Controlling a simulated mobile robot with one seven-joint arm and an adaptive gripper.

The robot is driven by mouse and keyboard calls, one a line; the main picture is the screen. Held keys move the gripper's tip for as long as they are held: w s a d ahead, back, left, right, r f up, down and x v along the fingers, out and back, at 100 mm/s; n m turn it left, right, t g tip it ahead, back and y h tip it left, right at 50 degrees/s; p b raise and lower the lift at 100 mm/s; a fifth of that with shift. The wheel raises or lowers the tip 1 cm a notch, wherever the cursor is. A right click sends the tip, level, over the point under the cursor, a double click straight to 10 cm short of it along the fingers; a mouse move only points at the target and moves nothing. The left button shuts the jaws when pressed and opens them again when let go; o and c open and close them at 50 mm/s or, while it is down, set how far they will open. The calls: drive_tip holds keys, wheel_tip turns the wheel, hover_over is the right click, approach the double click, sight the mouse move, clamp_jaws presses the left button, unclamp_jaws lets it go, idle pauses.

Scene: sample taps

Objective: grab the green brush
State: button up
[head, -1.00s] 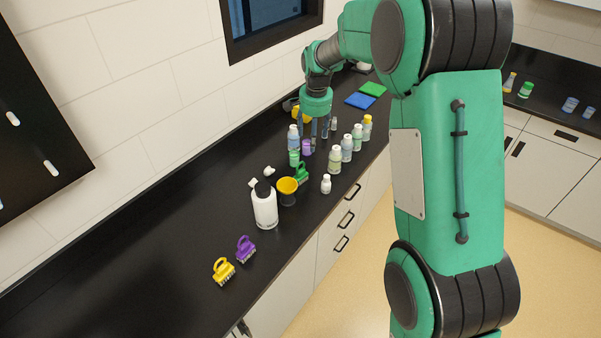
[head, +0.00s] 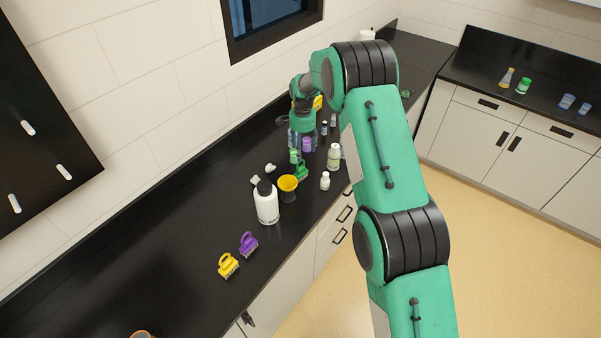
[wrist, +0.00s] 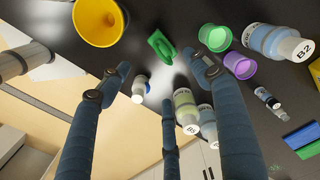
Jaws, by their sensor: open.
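The green brush (head: 301,173) lies on the black counter beside a yellow funnel-like cup (head: 288,184) in the head view. In the wrist view the green brush (wrist: 160,46) shows near the top middle, right of the yellow cup (wrist: 99,22). My gripper (head: 302,138) is over the counter, beyond the brush, among small bottles and cups. In the wrist view its blue fingers (wrist: 160,76) are spread apart, with nothing held between them. The brush appears beyond the fingertips, and no finger visibly touches it.
A white bottle (head: 266,204) stands in front of the brush. A green cup (wrist: 214,38), purple cup (wrist: 240,66), labelled bottle (wrist: 278,43) and small white bottle (wrist: 140,88) stand near it. Purple (head: 248,243) and yellow (head: 228,265) brushes lie closer on open counter.

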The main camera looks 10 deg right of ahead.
sight(302, 168)
drive_tip(key=shift+f, duration=0.15)
drive_tip(key=shift+f+p, duration=0.5)
drive_tip(key=shift+f, duration=3.65)
drive_tip(key=shift+f, duration=0.15)
drive_tip(key=shift+a+f+p, duration=0.1)
drive_tip(key=shift+f+p, duration=0.55)
drive_tip(key=shift+f, duration=1.8)
drive_tip(key=c, duration=1.3)
